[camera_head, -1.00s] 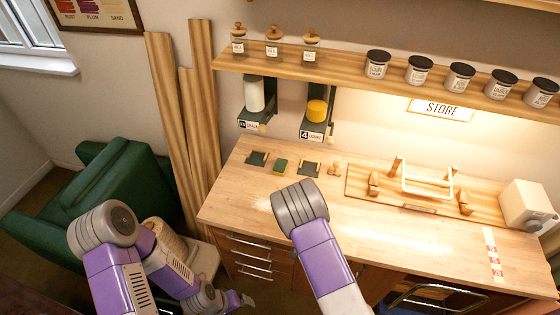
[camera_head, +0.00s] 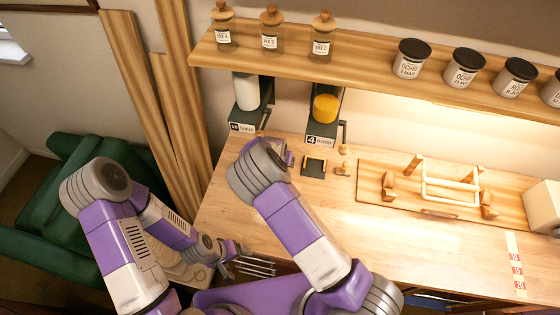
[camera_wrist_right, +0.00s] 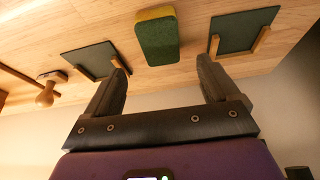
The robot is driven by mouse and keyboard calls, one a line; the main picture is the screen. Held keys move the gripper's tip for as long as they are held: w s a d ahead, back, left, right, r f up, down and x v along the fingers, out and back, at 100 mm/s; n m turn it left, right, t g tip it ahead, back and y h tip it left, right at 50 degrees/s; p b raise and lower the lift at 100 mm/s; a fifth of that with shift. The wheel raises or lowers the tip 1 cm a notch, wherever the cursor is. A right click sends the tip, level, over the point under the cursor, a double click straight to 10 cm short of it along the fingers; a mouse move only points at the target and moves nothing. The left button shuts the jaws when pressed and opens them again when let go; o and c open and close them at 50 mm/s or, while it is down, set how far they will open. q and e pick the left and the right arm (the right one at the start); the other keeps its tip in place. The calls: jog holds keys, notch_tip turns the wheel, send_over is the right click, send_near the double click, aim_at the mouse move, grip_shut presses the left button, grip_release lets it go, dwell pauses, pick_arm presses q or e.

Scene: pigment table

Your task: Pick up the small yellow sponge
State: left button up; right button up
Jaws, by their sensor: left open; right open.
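The small sponge (camera_wrist_right: 157,40) shows in the right wrist view with a dark green broad face and a yellow edge. It lies on the wooden worktop (camera_head: 400,240) between two dark square pads. In the head view my right arm hides it. My right gripper (camera_wrist_right: 162,75) is open and empty, its two fingers pointing towards the sponge, which appears between and beyond the fingertips, not held. My left gripper (camera_head: 240,249) is open and empty, low at the left by the drawer fronts.
Dark pads with wooden edging flank the sponge, one at left (camera_wrist_right: 90,60) and one at right (camera_wrist_right: 245,30). A small wooden knob (camera_wrist_right: 46,92) stands beyond the left pad. Dispensers with a white (camera_head: 247,92) and a yellow container (camera_head: 325,108) hang above, under the jar shelf (camera_head: 365,70).

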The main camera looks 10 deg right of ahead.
jog(key=x, duration=0.1)
jog(key=b+x, duration=0.1)
jog(key=x, duration=0.1)
jog(key=s+b+x, duration=0.1)
jog(key=x, duration=0.1)
jog(key=shift+w+a+f, duration=0.15)
jog(key=shift+a+f, duration=0.1)
jog(key=shift+f, duration=0.2)
jog(key=shift+w+d+f+b, duration=0.1)
jog(key=shift+w+f+b, duration=0.05)
jog(key=shift+f+b, duration=0.25)
jog(key=shift+w, duration=0.1)
jog(key=shift+r, duration=0.1)
jog(key=c, duration=1.1)
